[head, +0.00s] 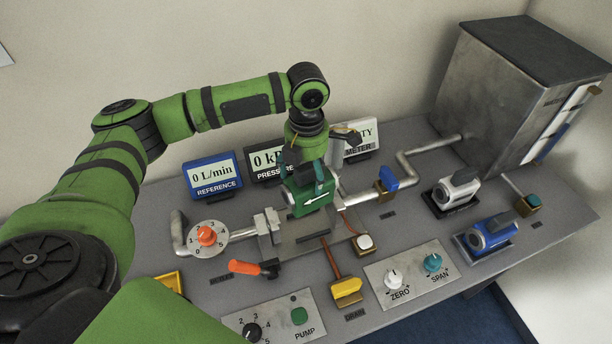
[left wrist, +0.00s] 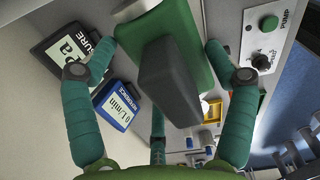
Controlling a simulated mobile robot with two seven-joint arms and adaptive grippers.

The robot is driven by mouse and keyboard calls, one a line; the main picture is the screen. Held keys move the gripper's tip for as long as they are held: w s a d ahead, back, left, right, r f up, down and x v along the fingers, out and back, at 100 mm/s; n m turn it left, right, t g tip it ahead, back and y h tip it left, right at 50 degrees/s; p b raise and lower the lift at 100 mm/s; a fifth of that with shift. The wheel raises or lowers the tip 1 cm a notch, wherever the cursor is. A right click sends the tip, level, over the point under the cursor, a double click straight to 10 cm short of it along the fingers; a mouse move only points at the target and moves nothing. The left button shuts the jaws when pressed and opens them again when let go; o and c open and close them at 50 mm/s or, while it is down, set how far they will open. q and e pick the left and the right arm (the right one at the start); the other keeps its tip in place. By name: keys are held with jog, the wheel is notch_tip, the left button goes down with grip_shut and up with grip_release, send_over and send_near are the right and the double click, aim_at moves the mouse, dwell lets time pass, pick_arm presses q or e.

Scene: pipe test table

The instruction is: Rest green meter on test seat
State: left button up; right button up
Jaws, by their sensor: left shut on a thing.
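The green meter (head: 312,200) has a white arrow on its side and metal pipe ends. My left gripper (head: 307,178) is shut on it from above. In the left wrist view the green body (left wrist: 187,30) and a dark grey block (left wrist: 172,85) on it lie between the fingers of my left gripper (left wrist: 160,58). The test seat (head: 302,240) is a grey plate between the pipe ends, with a metal clamp (head: 268,222) at its left. The meter is over the back of this seat; I cannot tell whether it touches. My right gripper is out of view.
A white-grey meter (head: 457,190) and a blue meter (head: 487,236) sit at the right. Displays, including the blue reference one (head: 213,175), stand behind. An orange-handled lever (head: 252,268), yellow drain handle (head: 346,290) and knob panels are in front. A large metal tank (head: 510,90) stands at the back right.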

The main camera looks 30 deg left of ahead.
pick_arm(q)
jog(key=shift+w+a+f+m, duration=0.1)
jog(key=shift+f+m, duration=0.25)
jog(key=shift+f, duration=0.15)
jog(key=shift+w+a+f+m, duration=0.1)
jog(key=shift+f+m, duration=0.25)
jog(key=shift+f, duration=0.1)
jog(key=shift+d+r, duration=0.1)
notch_tip(320, 180, down, 9)
jog(key=b, duration=0.7)
jog(key=shift+f+b, duration=0.45)
jog(key=shift+f, duration=0.05)
dwell(0.6)
jog(key=o, duration=1.4)
jog(key=shift+o, duration=0.5)
jog(key=shift+s, duration=0.1)
